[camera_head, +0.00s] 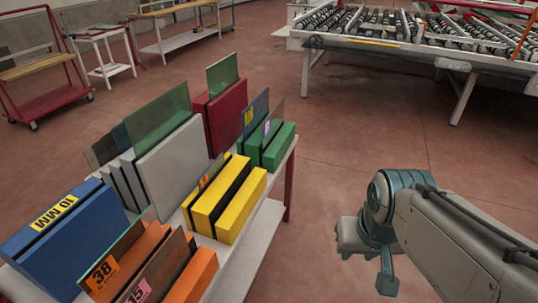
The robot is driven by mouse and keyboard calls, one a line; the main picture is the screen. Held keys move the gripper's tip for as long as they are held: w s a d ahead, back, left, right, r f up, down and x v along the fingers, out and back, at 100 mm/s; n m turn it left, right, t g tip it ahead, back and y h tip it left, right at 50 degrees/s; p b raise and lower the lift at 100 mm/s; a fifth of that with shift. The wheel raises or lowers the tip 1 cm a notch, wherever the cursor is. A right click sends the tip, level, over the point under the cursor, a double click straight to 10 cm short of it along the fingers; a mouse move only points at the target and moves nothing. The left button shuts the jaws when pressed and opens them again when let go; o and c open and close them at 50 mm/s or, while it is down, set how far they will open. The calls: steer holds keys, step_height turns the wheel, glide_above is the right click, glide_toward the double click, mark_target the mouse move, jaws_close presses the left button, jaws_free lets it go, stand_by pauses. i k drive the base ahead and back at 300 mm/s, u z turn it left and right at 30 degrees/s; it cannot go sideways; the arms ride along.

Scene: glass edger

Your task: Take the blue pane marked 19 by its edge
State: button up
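No number 19 can be read on any pane. A dark bluish pane (260,104) with a yellow label stands upright in the green slotted block on the far right of the rack table; its number is too small to read. My gripper (368,250) hangs over the floor to the right of the table, apart from every pane. Its fingers are partly hidden by the wrist, and their opening does not show clearly.
The rack table (262,232) also bears blue, grey, red, yellow and orange blocks (197,273). Panes marked 38 (112,262) and 15 (158,270) stand in front. A roller conveyor (400,45) is at the back right. Red floor (325,130) lies clear between.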

mark_target(212, 173)
steer(key=z, duration=0.35)
steer(key=k, duration=1)
steer(key=u, duration=0.95)
steer(key=i, duration=1)
steer(key=z, duration=0.4)
steer(key=k, duration=1)
steer(key=z, duration=1)
steer(key=i, duration=1.6)
steer(key=u, duration=1.3)
steer(key=i, duration=0.8)
steer(key=u, duration=0.9)
